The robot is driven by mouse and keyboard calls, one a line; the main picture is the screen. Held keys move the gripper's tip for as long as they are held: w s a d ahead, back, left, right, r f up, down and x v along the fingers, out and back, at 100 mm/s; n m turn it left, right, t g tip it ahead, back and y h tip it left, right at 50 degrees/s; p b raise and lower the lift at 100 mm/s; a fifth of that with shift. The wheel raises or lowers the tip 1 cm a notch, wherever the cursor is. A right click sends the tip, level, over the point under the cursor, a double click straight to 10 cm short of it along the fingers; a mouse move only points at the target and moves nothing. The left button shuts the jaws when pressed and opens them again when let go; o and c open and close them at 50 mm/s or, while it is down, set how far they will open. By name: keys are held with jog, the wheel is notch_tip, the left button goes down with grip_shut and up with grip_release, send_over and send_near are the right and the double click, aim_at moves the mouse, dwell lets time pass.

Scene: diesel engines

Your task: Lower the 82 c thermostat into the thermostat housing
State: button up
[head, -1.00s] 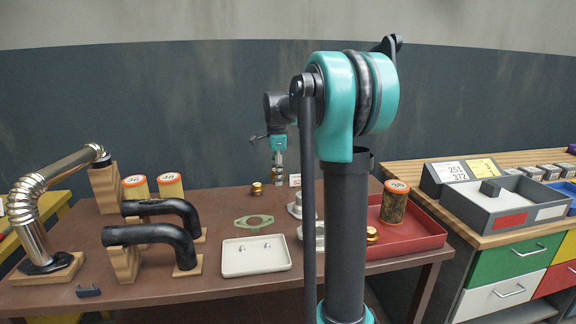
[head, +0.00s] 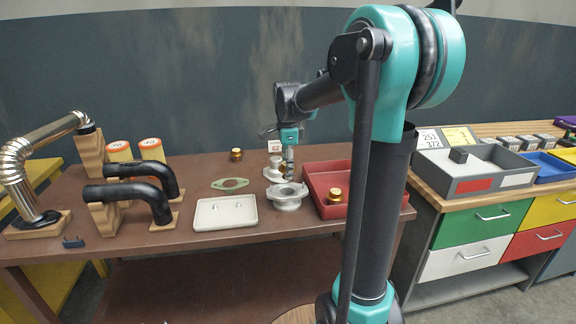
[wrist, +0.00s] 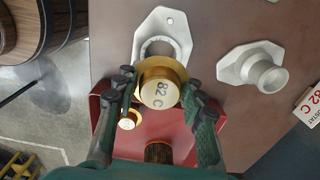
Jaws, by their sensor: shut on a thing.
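The 82 c thermostat (wrist: 159,88) is a gold, round part with "82 C" on its face. My gripper (wrist: 160,98) is shut on it, a finger on each side. The thermostat housing (wrist: 162,45) is a pale grey flanged casting with a round opening, lying on the brown table. In the wrist view the thermostat overlaps the housing's lower edge and hides part of it; the opening shows just above. In the head view my gripper (head: 289,178) is above the back of the housing (head: 287,196). The exact height gap cannot be told.
A grey flanged outlet (wrist: 262,72) stands beside the housing. A white tray (head: 225,213), a green gasket (head: 230,184) and another gold piece (head: 236,155) lie left.

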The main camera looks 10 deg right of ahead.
aim_at(287, 192)
jog(key=shift+o, duration=0.2)
jog(key=shift+f, duration=3.2)
jog(key=shift+o, duration=0.3)
jog(key=shift+s+f, duration=0.2)
jog(key=shift+f, duration=0.15)
jog(key=shift+o, duration=1.1)
jog(key=shift+f, duration=0.25)
jog(key=shift+o, duration=0.2)
jog(key=shift+w+f, duration=0.2)
jog(key=shift+f, duration=0.05)
grip_shut()
jog(key=shift+f, duration=0.1)
jog(key=shift+w+f, duration=0.2)
jog(key=shift+f, duration=0.35)
jog(key=shift+w+f, duration=0.15)
jog(key=shift+f, duration=0.1)
